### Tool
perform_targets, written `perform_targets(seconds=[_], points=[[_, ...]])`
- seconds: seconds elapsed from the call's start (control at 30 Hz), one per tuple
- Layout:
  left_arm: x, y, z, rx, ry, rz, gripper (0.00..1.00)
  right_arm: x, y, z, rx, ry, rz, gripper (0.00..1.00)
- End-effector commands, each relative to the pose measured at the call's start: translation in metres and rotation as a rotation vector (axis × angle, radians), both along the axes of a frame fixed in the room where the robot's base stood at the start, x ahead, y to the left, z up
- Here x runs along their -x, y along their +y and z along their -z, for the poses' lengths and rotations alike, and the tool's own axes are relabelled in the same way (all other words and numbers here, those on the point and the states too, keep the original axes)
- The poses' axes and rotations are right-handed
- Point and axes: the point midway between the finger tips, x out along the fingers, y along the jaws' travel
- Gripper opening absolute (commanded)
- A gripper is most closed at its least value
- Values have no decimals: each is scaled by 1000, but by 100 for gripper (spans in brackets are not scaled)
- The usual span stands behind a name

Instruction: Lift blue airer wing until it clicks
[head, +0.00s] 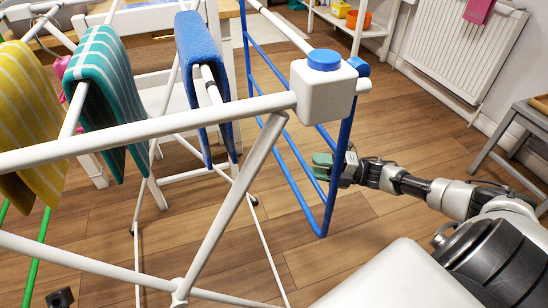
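The blue airer wing (331,200) is a frame of blue bars hanging steeply down at the right end of the white drying rack (150,134). A white hinge block (318,95) with a blue button-like cap (324,60) sits at the rack's near corner, above the wing. My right gripper (324,165) reaches in from the right, at the wing's near side bar, about midway down. Its green fingertips lie by the bar. I cannot tell whether they are shut on it.
Yellow (35,125), green (103,90) and blue (203,65) cloths hang on the rack. A white radiator (460,45) is on the right wall, and a grey stool (525,112) stands at the right edge. A white shelf with bins is at the back. Wooden floor beside the wing is clear.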

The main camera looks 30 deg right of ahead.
Motion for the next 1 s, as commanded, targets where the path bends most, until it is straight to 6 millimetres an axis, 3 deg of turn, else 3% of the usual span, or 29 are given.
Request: perform_targets(seconds=[0.27,0.5,0.97,1.0], points=[[-1,0,12,-1,3,0,43,-29,40,-7,-3,-4,-2,39],[-5,-1,11,-5,-19,-1,43,-52,70,-13,-2,-3,0,39],[-6,-1,8,-6,-28,0,43,-59,81,-15,-1,2,3,39],[-6,-1,8,-6,-28,0,43,-59,80,-15,-1,2,3,33]])
